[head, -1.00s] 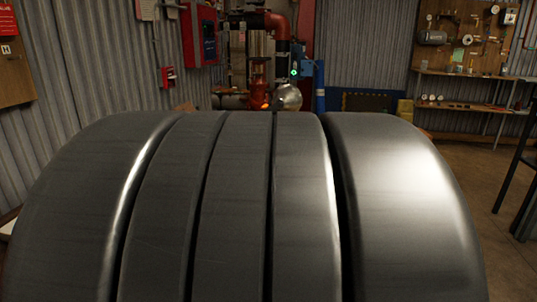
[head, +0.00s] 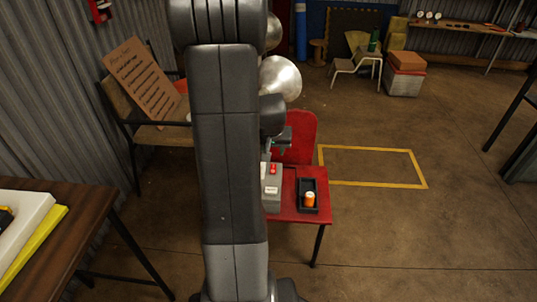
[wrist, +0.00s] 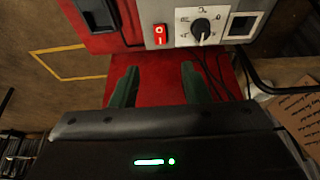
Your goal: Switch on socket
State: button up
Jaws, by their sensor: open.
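A grey box (head: 272,201) sits on a red chair (head: 302,126), partly hidden behind my arm in the head view. The box front shows in the wrist view (wrist: 178,40), with a red rocker switch (wrist: 160,34), a round dial (wrist: 205,27) and a white-framed dark panel (wrist: 244,24). The red switch also shows in the head view (head: 273,168). I cannot tell which way it is set or which part is the socket. My gripper (wrist: 160,74) is open and empty, its green fingers apart below the switch in the wrist view, short of the box.
A black tray (head: 309,184) with an orange-and-white cylinder (head: 309,200) lies beside the box. A wooden bench with a lettered board (head: 144,78) stands at left, and a dark table (head: 85,225) nearer left. Floor right of the chair is clear, with a yellow outline (head: 375,148).

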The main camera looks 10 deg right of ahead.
aim_at(273, 168)
jog(key=b+x, duration=0.4)
jog(key=x, duration=0.9)
jog(key=shift+d+f, duration=0.1)
jog(key=shift+f, duration=0.1)
